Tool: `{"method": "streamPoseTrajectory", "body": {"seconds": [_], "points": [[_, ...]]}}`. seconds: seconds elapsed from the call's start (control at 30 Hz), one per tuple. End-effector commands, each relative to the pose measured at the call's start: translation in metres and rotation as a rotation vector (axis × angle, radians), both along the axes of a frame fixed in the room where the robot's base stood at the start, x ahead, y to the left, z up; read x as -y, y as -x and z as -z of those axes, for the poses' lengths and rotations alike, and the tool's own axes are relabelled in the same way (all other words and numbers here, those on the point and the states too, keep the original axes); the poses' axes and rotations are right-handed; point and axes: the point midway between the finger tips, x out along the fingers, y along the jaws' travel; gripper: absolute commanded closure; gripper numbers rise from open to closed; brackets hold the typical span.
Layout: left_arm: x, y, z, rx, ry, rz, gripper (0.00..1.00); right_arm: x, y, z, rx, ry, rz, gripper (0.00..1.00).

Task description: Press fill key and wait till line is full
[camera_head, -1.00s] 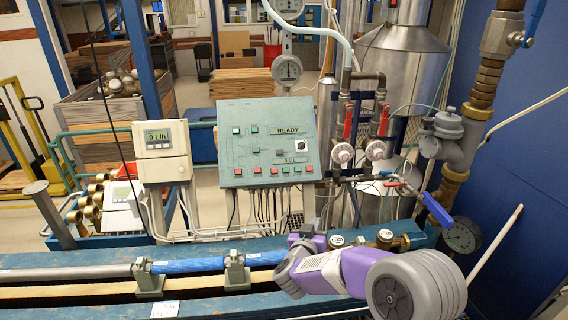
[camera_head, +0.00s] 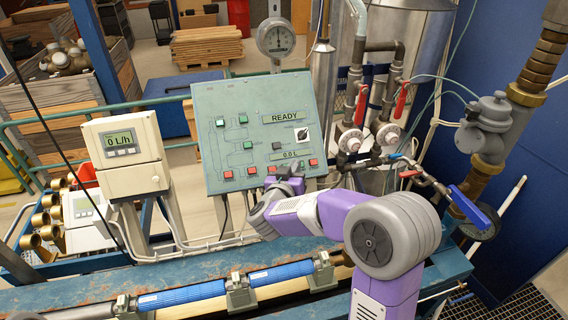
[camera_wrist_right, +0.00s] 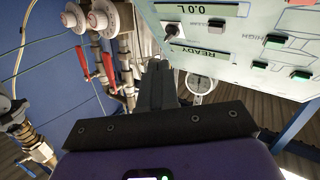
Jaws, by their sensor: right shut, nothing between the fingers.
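The green control panel (camera_head: 208,150) stands in the middle of the head view. Its upper display (camera_head: 282,117) reads READY and its lower display (camera_head: 290,154) reads 0.0 L. It carries green keys and a row of red keys along the bottom; I cannot read which is the fill key. My right gripper (camera_head: 289,184) is shut and empty in front of the panel's lower right part, hiding some red keys. Contact cannot be told. In the right wrist view its fingers (camera_wrist_right: 158,84) point toward the panel (camera_wrist_right: 245,75), which appears upside down. My left gripper is not in view.
A grey meter box (camera_head: 122,155) reading 0 L/h stands left of the panel. Pipes with red-handled valves (camera_head: 402,100) and a blue-handled valve (camera_head: 468,205) are at the right. The blue pipe (camera_head: 230,285) crosses the bench below. A round gauge (camera_head: 277,38) stands above the panel.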

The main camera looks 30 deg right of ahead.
Motion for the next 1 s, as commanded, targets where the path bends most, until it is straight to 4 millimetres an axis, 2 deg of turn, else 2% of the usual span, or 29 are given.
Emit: {"method": "streamPoseTrajectory", "body": {"seconds": [0.27,0.67,1.0], "points": [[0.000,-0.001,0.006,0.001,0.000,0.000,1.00,0.001,-0.006,0.007,-0.001,0.000,0.000,1.00],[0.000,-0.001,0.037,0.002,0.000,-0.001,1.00,0.010,-0.044,0.045,-0.001,0.000,0.000,1.00],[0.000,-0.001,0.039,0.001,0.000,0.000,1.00,0.015,-0.063,0.058,-0.001,0.000,0.000,1.00]]}}
